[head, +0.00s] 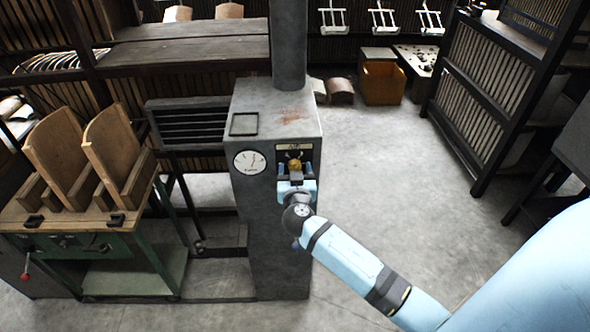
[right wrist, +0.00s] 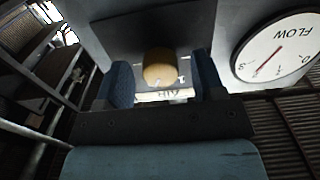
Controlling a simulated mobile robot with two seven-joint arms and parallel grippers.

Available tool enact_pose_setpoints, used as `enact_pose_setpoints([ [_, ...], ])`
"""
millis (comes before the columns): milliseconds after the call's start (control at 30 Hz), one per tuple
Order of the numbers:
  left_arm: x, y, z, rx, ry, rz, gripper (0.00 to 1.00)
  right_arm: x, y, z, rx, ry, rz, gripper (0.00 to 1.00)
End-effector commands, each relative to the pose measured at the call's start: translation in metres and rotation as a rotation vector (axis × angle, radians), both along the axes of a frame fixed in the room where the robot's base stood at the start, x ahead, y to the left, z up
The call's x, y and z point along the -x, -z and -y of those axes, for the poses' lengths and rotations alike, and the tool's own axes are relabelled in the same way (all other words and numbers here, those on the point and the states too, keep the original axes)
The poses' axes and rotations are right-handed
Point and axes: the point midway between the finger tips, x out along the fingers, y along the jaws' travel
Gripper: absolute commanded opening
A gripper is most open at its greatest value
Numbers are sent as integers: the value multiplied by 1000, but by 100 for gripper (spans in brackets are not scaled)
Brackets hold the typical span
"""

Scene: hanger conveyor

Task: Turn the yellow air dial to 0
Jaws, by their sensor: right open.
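The yellow air dial (head: 295,165) sits on a dark panel with an AIR label (head: 294,146), on the front face of a grey metal cabinet (head: 262,230). In the right wrist view the dial (right wrist: 159,68) is a round yellow knob between my two blue finger pads. My right gripper (head: 296,185) is open at the panel, its fingers on either side of the dial, with a gap to each side. The number the dial points to is too small to read surely. My left gripper is not in view.
A round white FLOW gauge (head: 249,162) with a red needle is left of the dial. A green-framed bench (head: 110,225) with wooden boards stands at left. A dark slatted rack (head: 500,85) stands at right. The floor between is clear.

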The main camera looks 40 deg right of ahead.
Motion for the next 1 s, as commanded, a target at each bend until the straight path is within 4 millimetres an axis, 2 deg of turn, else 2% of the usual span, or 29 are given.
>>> enact_pose_setpoints([
  [200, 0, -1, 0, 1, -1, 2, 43, 0, 0, 0, -1, 0, -1, 63],
  [400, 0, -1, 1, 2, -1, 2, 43, 0, 0, 0, -1, 0, -1, 17],
  [433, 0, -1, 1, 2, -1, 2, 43, 0, 0, 0, -1, 0, -1, 13],
  [733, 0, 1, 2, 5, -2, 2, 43, 0, 1, 0, 23, 0, -15, 14],
  [1000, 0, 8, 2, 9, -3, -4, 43, 1, 2, 0, 148, -1, -92, 14],
])
